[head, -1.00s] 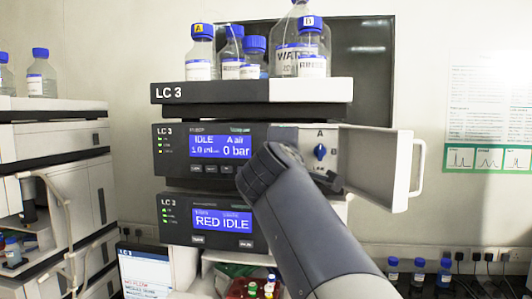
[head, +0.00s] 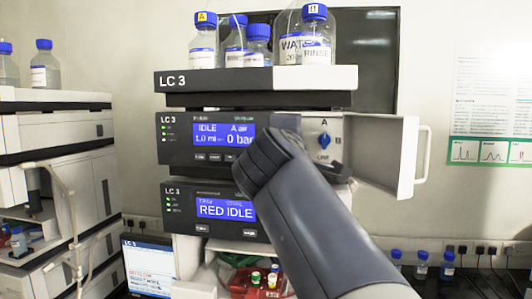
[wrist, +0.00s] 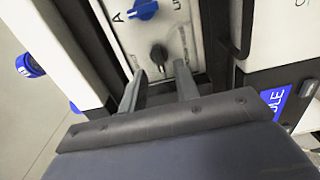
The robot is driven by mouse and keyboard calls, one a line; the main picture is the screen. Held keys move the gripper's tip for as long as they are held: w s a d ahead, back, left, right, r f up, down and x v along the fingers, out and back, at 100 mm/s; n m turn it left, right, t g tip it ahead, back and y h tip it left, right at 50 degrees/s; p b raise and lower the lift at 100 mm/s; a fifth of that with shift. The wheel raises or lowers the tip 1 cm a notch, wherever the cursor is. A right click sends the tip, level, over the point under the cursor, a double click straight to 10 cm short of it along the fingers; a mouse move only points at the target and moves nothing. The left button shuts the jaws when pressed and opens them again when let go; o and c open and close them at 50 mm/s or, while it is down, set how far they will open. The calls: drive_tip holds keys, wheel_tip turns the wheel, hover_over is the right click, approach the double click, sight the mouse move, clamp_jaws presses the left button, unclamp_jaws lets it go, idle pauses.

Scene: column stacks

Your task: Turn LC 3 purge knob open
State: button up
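The LC 3 pump module (head: 180,155) has its small door (head: 400,155) swung open to the right. Behind it is a pale panel with a blue knob (head: 324,140), which also shows at the top of the wrist view (wrist: 143,10). A black knob (wrist: 158,55) sits on the same panel, beside the blue one; my arm hides it in the head view. My gripper (wrist: 161,72) is open and empty. Its two fingers point at the panel, with the black knob between and just beyond the tips. I cannot tell whether they touch anything.
Blue-capped bottles (head: 203,45) stand on the LC 3 top tray (head: 215,81). Below the pump is a second LC 3 module (head: 180,212) reading RED IDLE. The open door's handle (head: 424,155) juts out at right. Another instrument stack (head: 50,140) stands at left.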

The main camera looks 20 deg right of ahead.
drive_tip(key=b+v, duration=0.2)
drive_tip(key=v, duration=0.6)
idle(0.4)
drive_tip(key=p+x, duration=0.3)
drive_tip(key=x, duration=0.7)
drive_tip(key=shift+w+d+p, duration=0.25)
drive_tip(key=shift+d+p, duration=0.05)
